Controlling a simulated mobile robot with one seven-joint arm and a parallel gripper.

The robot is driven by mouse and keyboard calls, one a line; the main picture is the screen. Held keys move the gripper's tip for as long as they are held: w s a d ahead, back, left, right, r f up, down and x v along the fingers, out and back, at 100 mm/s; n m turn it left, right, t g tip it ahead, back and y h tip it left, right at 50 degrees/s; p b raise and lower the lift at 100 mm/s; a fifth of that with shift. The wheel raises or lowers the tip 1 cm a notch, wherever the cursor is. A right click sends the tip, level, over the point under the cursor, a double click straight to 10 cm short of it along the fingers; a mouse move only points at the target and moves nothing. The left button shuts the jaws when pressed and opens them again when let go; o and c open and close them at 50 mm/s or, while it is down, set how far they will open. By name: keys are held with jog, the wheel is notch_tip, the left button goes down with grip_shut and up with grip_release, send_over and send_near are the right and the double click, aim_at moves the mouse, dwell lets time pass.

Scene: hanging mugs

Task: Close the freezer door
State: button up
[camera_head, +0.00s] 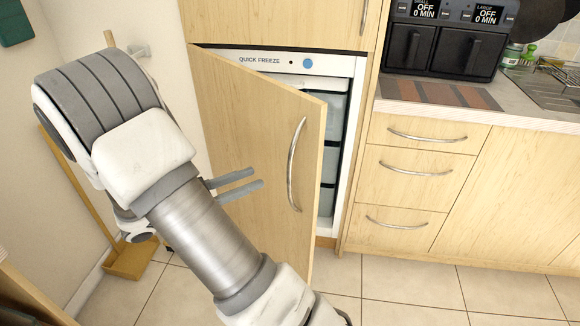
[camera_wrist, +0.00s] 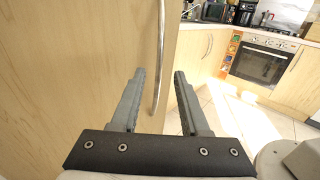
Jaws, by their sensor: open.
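The freezer door (camera_head: 255,130) is a light wood panel, standing partly open and hinged on its left side. Its curved metal handle (camera_head: 296,165) is near the right edge of the door. Behind the door, the freezer (camera_head: 335,110) shows a white frame marked "QUICK FREEZE" and stacked drawers. My gripper (camera_head: 247,179) is in front of the door's outer face, to the left of the handle in the head view. In the wrist view, my gripper (camera_wrist: 159,75) has its fingers apart, with the handle (camera_wrist: 160,60) showing between and beyond them. I cannot tell whether they touch the door.
Wooden drawers (camera_head: 415,175) and a worktop (camera_head: 500,105) stand right of the freezer, with a black double-drawer appliance (camera_head: 440,45) on top. An oven (camera_wrist: 262,60) stands farther off. Tiled floor (camera_head: 430,290) is clear at lower right.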

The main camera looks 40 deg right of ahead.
jog(key=s+d+b, duration=0.1)
jog(key=d+b, duration=0.1)
jog(key=d, duration=0.9)
jog(key=shift+s, duration=0.3)
grip_shut()
dwell(0.8)
